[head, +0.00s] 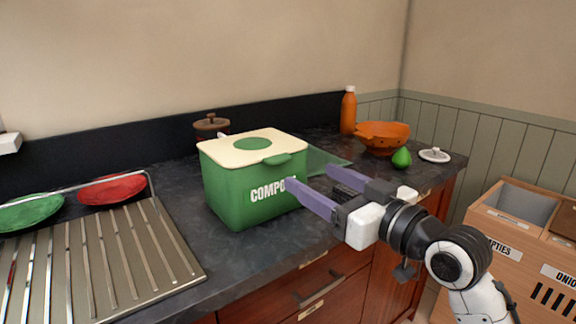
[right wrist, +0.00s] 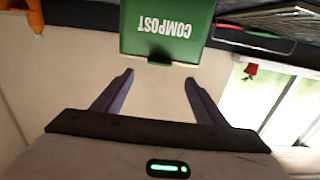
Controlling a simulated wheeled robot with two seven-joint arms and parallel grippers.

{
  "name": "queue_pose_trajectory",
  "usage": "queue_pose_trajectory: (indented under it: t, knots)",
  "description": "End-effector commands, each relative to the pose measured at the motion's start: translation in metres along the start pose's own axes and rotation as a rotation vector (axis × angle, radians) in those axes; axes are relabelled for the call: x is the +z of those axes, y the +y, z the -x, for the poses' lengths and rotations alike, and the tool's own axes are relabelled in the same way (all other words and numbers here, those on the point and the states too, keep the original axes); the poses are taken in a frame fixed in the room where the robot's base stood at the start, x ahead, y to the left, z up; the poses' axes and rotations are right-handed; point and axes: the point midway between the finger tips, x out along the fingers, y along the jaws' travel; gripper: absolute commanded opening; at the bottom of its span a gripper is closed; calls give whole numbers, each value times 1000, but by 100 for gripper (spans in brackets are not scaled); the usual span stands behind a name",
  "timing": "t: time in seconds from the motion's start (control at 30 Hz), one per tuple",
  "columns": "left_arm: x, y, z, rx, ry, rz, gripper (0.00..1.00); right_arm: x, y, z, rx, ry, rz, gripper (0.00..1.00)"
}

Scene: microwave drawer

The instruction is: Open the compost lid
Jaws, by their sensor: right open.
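The green compost bin (head: 250,195) stands on the dark counter with its cream lid (head: 235,146) shut. The lid has a green round patch on top and a green tab (head: 277,159) at its front edge. My right gripper (head: 310,179) is open and empty, in front of the bin's right side, its fingers pointing at the bin and partly hiding the label. In the right wrist view the compost bin (right wrist: 168,28) appears upside down, ahead of the open fingers (right wrist: 159,76). I cannot tell whether a finger touches it. My left gripper is not in view.
A drying rack (head: 95,250) lies left of the bin, with green and red plates behind it. An orange bowl (head: 383,138), orange bottle (head: 348,112) and green fruit (head: 401,158) are at the right. A wooden crate unit (head: 530,235) stands at far right.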

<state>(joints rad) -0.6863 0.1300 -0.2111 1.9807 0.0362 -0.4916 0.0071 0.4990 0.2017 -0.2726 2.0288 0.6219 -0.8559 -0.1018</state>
Motion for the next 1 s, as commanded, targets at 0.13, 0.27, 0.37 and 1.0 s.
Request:
queue_pose_trajectory:
  t: [0.13, 0.27, 0.37, 1.0]
  knots:
    - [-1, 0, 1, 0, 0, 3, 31, -1, 0, -26, 0, 1, -4, 66]
    - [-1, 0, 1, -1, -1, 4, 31, -1, 0, -51, 0, 1, -4, 66]
    - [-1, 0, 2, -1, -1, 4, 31, -1, -1, -68, 0, 0, -4, 66]
    - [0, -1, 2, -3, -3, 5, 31, 1, 0, -93, 2, 0, -1, 52]
